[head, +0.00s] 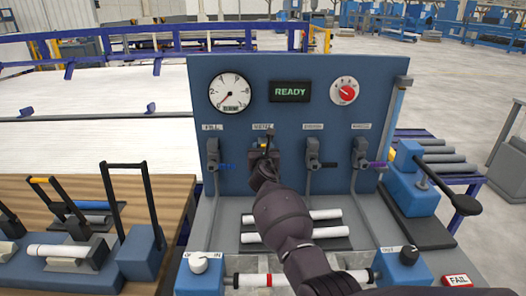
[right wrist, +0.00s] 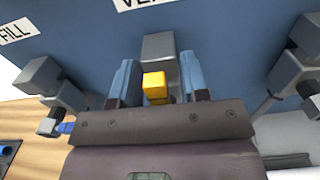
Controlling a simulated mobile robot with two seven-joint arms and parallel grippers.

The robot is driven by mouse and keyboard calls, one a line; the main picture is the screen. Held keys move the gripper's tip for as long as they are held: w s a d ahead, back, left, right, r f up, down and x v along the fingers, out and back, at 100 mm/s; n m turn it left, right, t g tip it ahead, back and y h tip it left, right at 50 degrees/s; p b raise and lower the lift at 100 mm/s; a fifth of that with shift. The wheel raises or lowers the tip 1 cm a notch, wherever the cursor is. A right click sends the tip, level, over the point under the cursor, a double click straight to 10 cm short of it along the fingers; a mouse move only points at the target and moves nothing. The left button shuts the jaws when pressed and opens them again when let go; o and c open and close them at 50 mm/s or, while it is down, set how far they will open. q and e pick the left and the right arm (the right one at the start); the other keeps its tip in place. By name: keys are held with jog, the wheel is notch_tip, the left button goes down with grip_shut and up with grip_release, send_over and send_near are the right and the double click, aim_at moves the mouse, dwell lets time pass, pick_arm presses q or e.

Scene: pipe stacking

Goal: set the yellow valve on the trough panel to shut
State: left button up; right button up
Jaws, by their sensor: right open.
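The blue trough panel (head: 285,115) carries a row of grey valves. The yellow valve (head: 263,147) is second from the left, mostly hidden behind my right gripper (head: 264,155). In the right wrist view the yellow handle end (right wrist: 154,88) sits between the two blue fingers of my right gripper (right wrist: 158,80). The fingers are open, one on each side of the handle, with small gaps showing. The handle seems to point out towards the wrist camera. My left gripper is not in view.
Neighbouring valves have blue (head: 226,166), black (head: 329,165) and purple (head: 377,165) handles. The panel bears a gauge (head: 230,92), a READY display (head: 290,92) and a red dial (head: 345,90). White pipes (head: 298,216) lie below, under my right arm. Lever clamps stand on the wooden table (head: 160,187).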

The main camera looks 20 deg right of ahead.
jog(key=shift+r, duration=0.1)
jog(key=shift+c, duration=0.3)
grip_shut()
